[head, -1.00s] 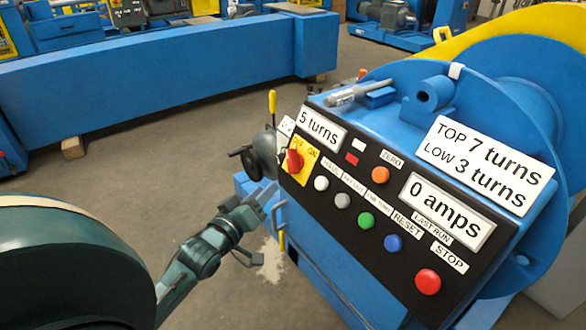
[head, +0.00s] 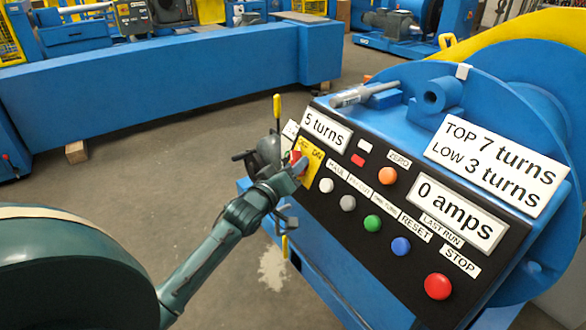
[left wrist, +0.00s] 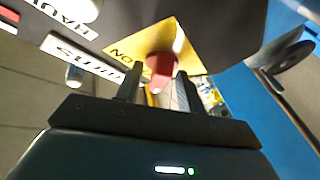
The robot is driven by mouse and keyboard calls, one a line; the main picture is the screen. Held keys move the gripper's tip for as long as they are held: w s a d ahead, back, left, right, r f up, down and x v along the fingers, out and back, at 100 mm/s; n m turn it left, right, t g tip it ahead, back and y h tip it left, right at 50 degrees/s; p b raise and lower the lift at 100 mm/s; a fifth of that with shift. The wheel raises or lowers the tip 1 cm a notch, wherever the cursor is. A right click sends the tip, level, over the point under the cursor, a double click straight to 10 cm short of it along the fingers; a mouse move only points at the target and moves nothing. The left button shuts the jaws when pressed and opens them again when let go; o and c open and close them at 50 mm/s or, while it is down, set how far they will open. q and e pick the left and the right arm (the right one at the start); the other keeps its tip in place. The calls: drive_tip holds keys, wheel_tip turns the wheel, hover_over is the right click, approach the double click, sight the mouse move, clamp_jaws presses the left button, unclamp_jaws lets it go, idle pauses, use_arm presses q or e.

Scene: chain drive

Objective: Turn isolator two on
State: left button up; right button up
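A yellow isolator plate (head: 312,158) marked OFF and ON sits at the upper left of the black control panel. Its red knob (head: 296,157) is partly hidden by my left gripper (head: 290,172) in the head view. In the left wrist view the red knob (left wrist: 161,68) stands in front of the yellow plate (left wrist: 180,48). The fingers of my left gripper (left wrist: 157,88) are open, one on each side of the knob's near end. A gap shows at the left finger; the right finger looks very close to the knob. No isolator number is readable. My right gripper is not in view.
The panel (head: 330,208) also carries several round buttons, including a red STOP button (head: 438,286), and a "5 turns" display (head: 326,129). A grey handwheel (head: 266,152) and yellow-topped lever (head: 277,106) stand just left. The floor to the left is clear.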

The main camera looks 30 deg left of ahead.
use_arm(q)
drive_tip(key=shift+c, duration=0.4)
clamp_jaws()
